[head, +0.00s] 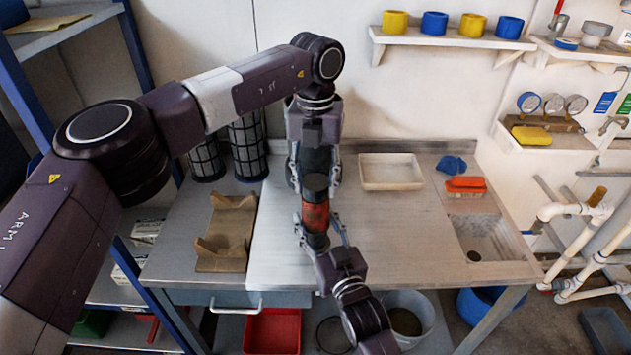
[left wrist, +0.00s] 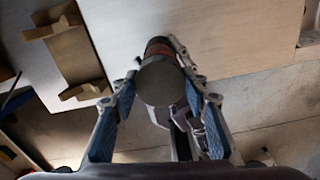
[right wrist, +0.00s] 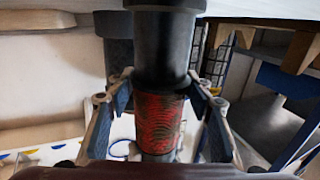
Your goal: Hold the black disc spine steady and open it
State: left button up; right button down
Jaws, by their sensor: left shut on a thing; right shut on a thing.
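The black disc spine (head: 316,184) is a dark cylinder with a red and black patterned band. It is held above the worktable's front middle. My left gripper (head: 315,178) is shut on its dark upper part. My right gripper (head: 319,236) comes from the front and is shut on its lower part, by the red band. In the left wrist view the spine's round dark end (left wrist: 158,84) sits between the fingers, with a little red behind. In the right wrist view the red band (right wrist: 158,118) sits between the fingers, below a wider dark section. The exact contacts are partly hidden.
A brown cradle (head: 213,264) stands on the left of the worktable (head: 380,240), near two dark mesh cylinders (head: 247,150). A pale tray (head: 391,186), a red brush-like item (head: 466,185) and a sink (head: 485,238) are to the right. The table's middle right is clear.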

aim_at(315, 181)
pick_arm(q)
jog(key=n, duration=1.5)
jog(key=shift+r, duration=0.3)
jog(key=shift+r, duration=0.85)
jog(key=shift+r, duration=2.05)
pick_arm(e)
jog(key=c, duration=0.9)
grip_release()
